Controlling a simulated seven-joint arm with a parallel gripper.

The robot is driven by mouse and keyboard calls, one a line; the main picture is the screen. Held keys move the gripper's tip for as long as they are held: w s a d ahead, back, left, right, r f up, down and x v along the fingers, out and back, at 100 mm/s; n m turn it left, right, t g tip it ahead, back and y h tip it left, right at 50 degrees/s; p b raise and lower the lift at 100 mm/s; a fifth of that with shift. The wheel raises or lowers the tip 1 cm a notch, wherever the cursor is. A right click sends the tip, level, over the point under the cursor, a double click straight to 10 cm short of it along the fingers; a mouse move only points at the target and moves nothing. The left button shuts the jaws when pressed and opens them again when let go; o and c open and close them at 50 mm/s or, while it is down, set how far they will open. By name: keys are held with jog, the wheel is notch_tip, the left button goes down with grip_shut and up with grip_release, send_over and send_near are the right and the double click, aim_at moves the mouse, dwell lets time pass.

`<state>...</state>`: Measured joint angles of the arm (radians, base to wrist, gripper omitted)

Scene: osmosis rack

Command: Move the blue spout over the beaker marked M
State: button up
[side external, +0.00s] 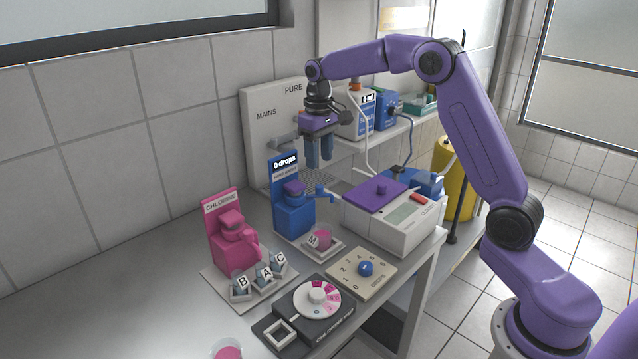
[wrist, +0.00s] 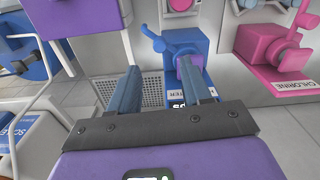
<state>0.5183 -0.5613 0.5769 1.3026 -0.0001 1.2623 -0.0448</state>
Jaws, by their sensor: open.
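The blue dispenser (side external: 293,214) stands on the bench with a "0 drops" sign. Its blue spout (side external: 320,191) sticks out to the right, above and behind the beaker marked M (side external: 323,238), not over it. This beaker holds pink liquid and sits on a small white stand. In the wrist view the blue spout (wrist: 157,42) lies beyond the fingertips, beside the dispenser body. My gripper (side external: 319,163) is open and empty, fingers down, above the spout and apart from it. Its two fingers also show in the wrist view (wrist: 158,67).
The pink chlorine dispenser (side external: 232,243) stands left, with beakers A, B and C before it. A white instrument with a purple lid (side external: 378,194) stands close right of the spout. The drops dial (side external: 365,268) and chlorine dial (side external: 316,297) lie in front.

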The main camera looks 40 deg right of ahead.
aim_at(319, 186)
notch_tip(319, 186, down, 8)
jog(key=shift+f, duration=0.1)
dwell(0.4)
grip_shut()
